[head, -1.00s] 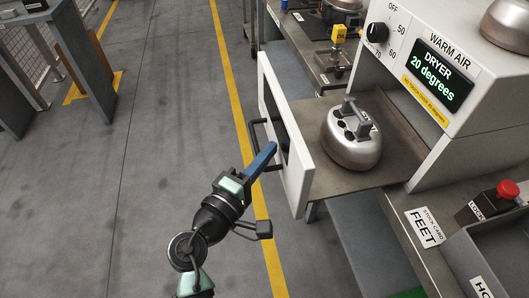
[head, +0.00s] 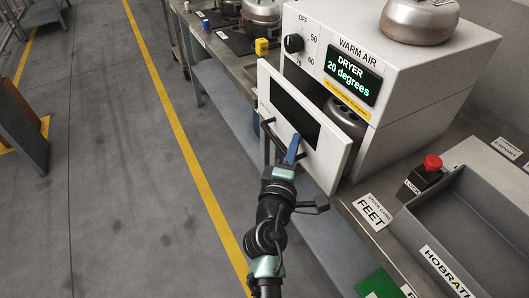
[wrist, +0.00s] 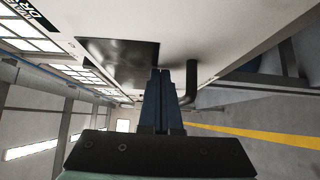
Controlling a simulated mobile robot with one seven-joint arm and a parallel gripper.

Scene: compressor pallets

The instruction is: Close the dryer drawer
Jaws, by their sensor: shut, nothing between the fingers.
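The dryer (head: 400,75) is a white box with a lit display reading 20 degrees. Its drawer has a white front (head: 325,165) with a dark window and a dark bar handle (head: 266,140). The drawer stands partly out, with a gap between its front and the dryer body. A metal compressor (head: 347,115) shows in that gap, mostly hidden behind the drawer front. My gripper (head: 294,147) is shut and empty, with its blue fingers at the drawer front beside the handle. In the wrist view the fingertips (wrist: 174,72) are against or very near the drawer front; contact is unclear.
Another metal unit (head: 418,20) sits on top of the dryer. A red button (head: 432,162) and a grey tray (head: 455,225) are on the bench to the right. Open floor (head: 110,180) with a yellow line lies to the left.

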